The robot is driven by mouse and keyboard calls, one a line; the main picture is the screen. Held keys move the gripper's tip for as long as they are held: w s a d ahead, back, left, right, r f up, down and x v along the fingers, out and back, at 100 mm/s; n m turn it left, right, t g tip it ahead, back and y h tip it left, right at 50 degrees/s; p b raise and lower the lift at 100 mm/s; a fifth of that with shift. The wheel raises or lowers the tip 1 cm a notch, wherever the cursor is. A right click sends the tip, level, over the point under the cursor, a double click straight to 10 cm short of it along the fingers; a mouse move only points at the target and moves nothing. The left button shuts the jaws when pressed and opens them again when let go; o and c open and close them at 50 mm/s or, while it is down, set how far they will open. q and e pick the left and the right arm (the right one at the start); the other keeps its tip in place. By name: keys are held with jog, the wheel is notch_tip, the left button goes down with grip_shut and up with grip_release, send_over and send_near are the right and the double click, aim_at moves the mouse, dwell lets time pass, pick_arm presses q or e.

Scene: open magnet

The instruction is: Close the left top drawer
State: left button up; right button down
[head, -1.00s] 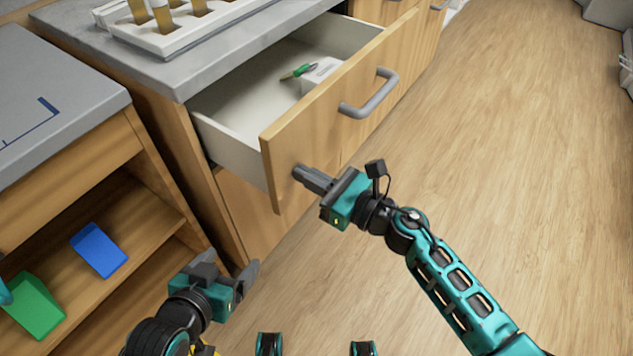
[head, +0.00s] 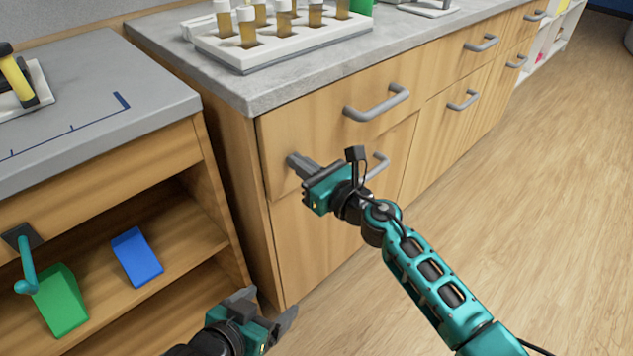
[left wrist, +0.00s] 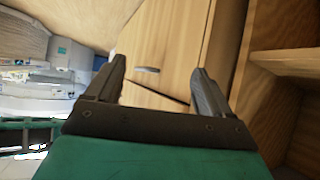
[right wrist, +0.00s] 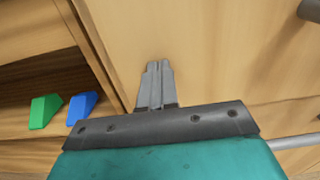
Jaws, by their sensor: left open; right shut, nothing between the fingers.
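The left top drawer (head: 310,128) has a wooden front with a grey bar handle (head: 377,104). Its front sits flush under the grey countertop, and its inside is hidden. My right gripper (head: 296,163) is shut and empty, with its fingertips at the lower left part of the drawer front. In the right wrist view, the shut fingers (right wrist: 157,85) point at the plain wooden front. My left gripper (head: 272,304) is open and empty, low in front of the cabinet, away from the drawer. Its spread fingers also show in the left wrist view (left wrist: 155,88).
A white rack (head: 285,40) with several capped tubes stands on the countertop above the drawer. An open shelf unit at left holds a green block (head: 62,302) and a blue block (head: 137,257). Wooden floor (head: 510,200) lies clear at right.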

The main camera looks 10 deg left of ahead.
pick_arm(q)
jog(key=shift+w+d+r+b, duration=0.1)
jog(key=shift+w+d+b, duration=0.05)
jog(key=shift+d+b, duration=0.2)
pick_arm(e)
jog(key=shift+x, duration=0.9)
pick_arm(q)
jog(key=shift+r, duration=0.1)
pick_arm(e)
jog(key=shift+r, duration=0.4)
jog(key=shift+d, duration=0.1)
